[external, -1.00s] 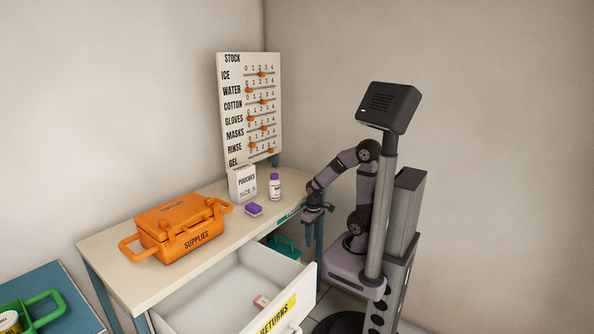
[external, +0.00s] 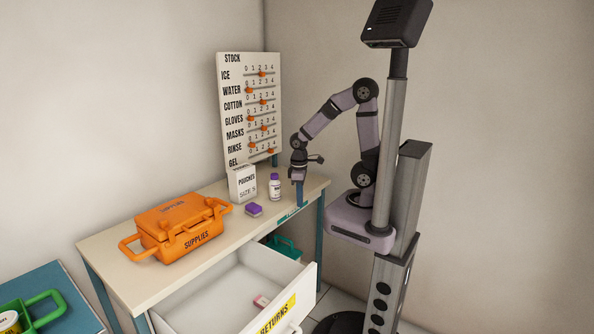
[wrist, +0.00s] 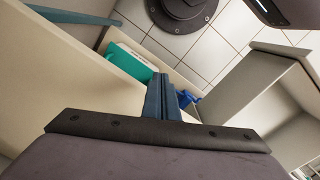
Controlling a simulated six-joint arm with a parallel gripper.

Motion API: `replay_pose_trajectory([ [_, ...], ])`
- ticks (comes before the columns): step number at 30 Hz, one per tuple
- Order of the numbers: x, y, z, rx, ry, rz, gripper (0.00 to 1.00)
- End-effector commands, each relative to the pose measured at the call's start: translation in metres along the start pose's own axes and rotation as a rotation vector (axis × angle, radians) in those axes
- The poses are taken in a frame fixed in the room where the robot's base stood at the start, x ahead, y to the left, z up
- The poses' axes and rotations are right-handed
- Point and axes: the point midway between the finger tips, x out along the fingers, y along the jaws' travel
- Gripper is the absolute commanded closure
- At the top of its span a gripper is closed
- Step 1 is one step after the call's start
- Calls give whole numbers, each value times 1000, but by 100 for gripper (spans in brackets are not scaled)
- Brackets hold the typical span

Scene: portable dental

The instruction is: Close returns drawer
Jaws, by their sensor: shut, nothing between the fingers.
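The returns drawer (external: 229,302) stands pulled out from the front of the cream table, with a yellow RETURNS label (external: 277,314) and a white handle (external: 293,331) on its front. A small pink and white item (external: 261,301) lies inside it. My gripper (external: 299,205) points down over the right end of the table, to the right of the white bottle and well away from the drawer. Its blue fingers are together and empty; they also show in the wrist view (wrist: 162,95).
An orange supplies box (external: 182,232), a purple-topped item (external: 254,210), a purple-capped bottle (external: 275,187) and a pouches box (external: 242,184) stand on the table (external: 110,262). The stock board (external: 249,110) is behind. A teal bin (external: 283,247) sits below. A blue table (external: 45,290) is at left.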

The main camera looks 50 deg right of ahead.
Motion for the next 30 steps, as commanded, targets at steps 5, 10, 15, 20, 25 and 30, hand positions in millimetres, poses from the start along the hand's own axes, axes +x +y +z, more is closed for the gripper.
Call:
replay_pose_trajectory([
  [5, -1, -41, -29, -310, -7, 22, 100],
  [10, -4, -93, -52, -637, -14, 49, 100],
  [15, -7, -159, -66, -997, -19, 82, 100],
  [20, -7, -234, -62, -1369, -26, 123, 100],
  [25, -6, -320, -36, -1785, -32, 179, 100],
  [30, -2, -397, 12, -2169, -38, 242, 100],
])
